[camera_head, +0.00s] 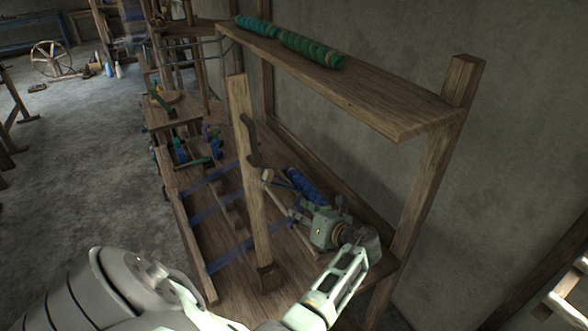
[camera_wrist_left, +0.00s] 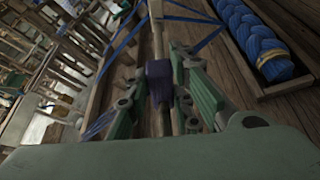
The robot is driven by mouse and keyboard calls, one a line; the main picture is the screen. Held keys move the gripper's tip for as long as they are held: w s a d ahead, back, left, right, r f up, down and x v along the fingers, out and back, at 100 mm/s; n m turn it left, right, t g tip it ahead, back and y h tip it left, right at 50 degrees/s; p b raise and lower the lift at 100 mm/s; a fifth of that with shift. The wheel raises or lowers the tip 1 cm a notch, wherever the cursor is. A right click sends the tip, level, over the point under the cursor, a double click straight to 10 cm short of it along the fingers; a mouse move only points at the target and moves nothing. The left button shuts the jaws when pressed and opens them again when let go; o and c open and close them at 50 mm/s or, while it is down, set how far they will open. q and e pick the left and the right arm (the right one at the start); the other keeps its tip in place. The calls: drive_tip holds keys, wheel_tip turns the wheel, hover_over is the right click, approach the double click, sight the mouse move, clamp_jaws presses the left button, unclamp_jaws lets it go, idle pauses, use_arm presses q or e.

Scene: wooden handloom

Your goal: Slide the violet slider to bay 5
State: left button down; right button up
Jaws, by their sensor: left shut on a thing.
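The violet slider (camera_wrist_left: 160,82) is a dark block on a pale wooden rod (camera_wrist_left: 158,42) in the left wrist view. My left gripper (camera_wrist_left: 160,88) has a green finger on each side of it and is shut on it. The slider cannot be made out clearly there. Bay marks or numbers cannot be read in either view. My right gripper is not in view.
A wooden post (camera_head: 252,190) stands left of the gripper, and a shelf (camera_head: 370,95) with green yarn rolls (camera_head: 290,41) hangs above. A blue yarn roll (camera_wrist_left: 262,40) lies in a tray beside the rod. Blue straps (camera_head: 228,243) cross the bed. A wall is behind.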

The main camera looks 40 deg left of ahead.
use_arm(q)
drive_tip(key=shift+s+d, duration=0.25)
drive_tip(key=shift+d, duration=0.8)
drive_tip(key=c, duration=1.5)
unclamp_jaws()
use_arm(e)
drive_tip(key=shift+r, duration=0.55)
use_arm(q)
wheel_tip(320, 180, up, 10)
drive_tip(key=shift+f, duration=0.1)
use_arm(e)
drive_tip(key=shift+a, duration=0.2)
